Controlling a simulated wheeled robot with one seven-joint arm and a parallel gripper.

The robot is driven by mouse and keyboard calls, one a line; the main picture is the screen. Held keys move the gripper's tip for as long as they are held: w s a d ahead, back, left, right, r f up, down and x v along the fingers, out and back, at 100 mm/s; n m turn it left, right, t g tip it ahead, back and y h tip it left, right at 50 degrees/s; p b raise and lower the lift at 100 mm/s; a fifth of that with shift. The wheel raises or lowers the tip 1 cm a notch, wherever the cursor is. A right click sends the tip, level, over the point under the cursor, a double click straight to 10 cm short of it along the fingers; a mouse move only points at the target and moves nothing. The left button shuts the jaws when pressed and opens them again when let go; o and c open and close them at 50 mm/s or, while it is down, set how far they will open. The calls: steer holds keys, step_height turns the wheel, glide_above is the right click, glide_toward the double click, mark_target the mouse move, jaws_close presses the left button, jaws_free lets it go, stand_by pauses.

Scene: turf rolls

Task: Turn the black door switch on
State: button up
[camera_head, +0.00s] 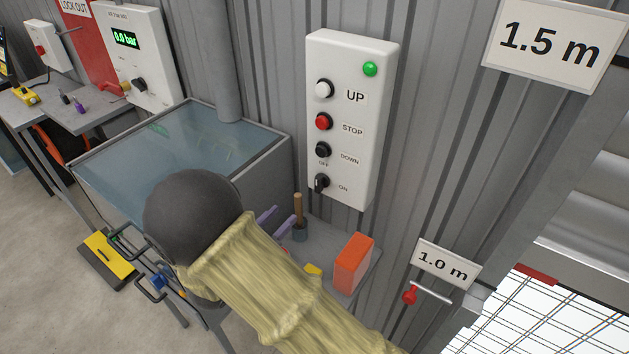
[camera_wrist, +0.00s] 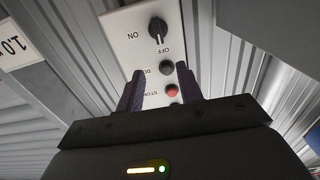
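The black door switch (camera_head: 321,183) is a rotary knob at the bottom of a white control box (camera_head: 350,120) on the corrugated wall. OFF is printed above it and ON to its right. In the wrist view the knob (camera_wrist: 158,29) appears inverted, and its pale mark seems to point toward OFF. My gripper (camera_head: 275,222) is below and left of the box, partly hidden by my arm. In the wrist view my gripper (camera_wrist: 160,88) has its two purple fingers apart, with nothing between them, short of the panel. The knob lies beyond the fingertips, untouched.
The box also bears a white UP button (camera_head: 325,88), a red STOP button (camera_head: 323,121), a black DOWN button (camera_head: 322,150) and a lit green lamp (camera_head: 370,69). Below are an orange box (camera_head: 353,263) and a wooden-handled tool (camera_head: 298,210). A red-knobbed lever (camera_head: 410,295) sits lower right.

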mark_target(316, 181)
steer(key=p+x, duration=0.3)
steer(key=x, duration=1.2)
steer(key=shift+s+p, duration=0.1)
steer(key=shift+p, duration=0.3)
jaws_close()
